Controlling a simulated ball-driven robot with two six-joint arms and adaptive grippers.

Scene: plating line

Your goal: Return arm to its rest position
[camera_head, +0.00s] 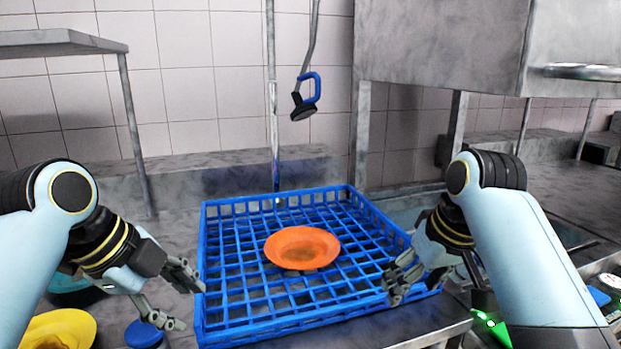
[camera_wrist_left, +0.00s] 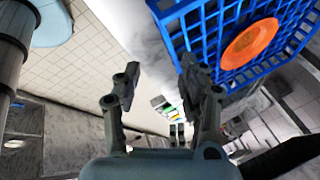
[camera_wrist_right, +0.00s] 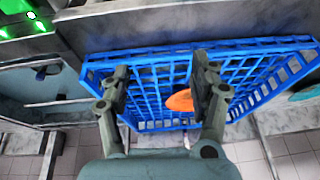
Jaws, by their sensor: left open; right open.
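My left gripper (camera_head: 174,297) is open and empty, just left of the blue rack in the head view. Its two fingers stand apart in the left wrist view (camera_wrist_left: 155,88). My right gripper (camera_head: 398,284) is open at the rack's right edge in the head view; I cannot tell whether it touches the rack. Its fingers are apart with nothing gripped in the right wrist view (camera_wrist_right: 160,85). The blue rack (camera_head: 222,335) stands on the counter between the grippers. An orange plate (camera_head: 302,247) lies inside the rack, apart from both grippers.
A yellow dish (camera_head: 58,330) and a blue round object (camera_head: 143,333) are at the lower left. A spray head with a blue handle (camera_head: 306,97) hangs behind the rack. A metal shelf (camera_head: 60,42) is at upper left, and a large metal housing (camera_head: 440,45) at upper right.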

